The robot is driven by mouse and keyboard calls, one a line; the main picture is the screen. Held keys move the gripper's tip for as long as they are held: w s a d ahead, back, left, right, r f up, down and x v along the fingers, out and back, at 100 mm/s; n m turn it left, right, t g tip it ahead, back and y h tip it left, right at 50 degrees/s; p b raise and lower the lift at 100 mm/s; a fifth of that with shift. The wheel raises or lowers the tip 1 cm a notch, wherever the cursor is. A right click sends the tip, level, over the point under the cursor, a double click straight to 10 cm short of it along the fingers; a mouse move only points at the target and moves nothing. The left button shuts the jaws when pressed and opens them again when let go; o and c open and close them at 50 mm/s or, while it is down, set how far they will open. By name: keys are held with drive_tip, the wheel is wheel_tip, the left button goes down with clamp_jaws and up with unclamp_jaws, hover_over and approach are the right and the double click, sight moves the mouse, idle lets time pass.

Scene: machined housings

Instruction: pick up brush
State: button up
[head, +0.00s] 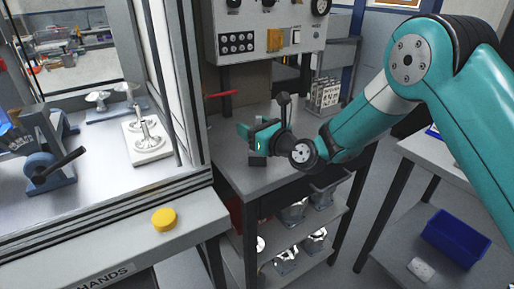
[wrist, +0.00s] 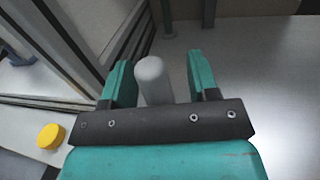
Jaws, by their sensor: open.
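My gripper (head: 251,143) is open over the bench top in the head view, with its teal fingers spread. In the wrist view my gripper (wrist: 161,78) has a finger on each side of a grey, round-ended cylinder (wrist: 153,78). I cannot tell whether this cylinder is the brush or whether a finger touches it. Its lower part is hidden by the gripper's dark crossbar. No brush can be made out clearly in the head view, where my gripper covers part of the bench.
The bench (head: 285,180) carries a control panel (head: 268,40) at the back and a wire rack (head: 325,92). A red rod (head: 222,94) sticks out near the framed machine enclosure at left. A yellow button (head: 164,219) is on its front ledge. A blue bin (head: 455,238) stands at right.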

drive_tip(key=c, duration=1)
wheel_tip(320, 180, up, 20)
drive_tip(key=shift+p, duration=0.65)
drive_tip(key=shift+d, duration=0.15)
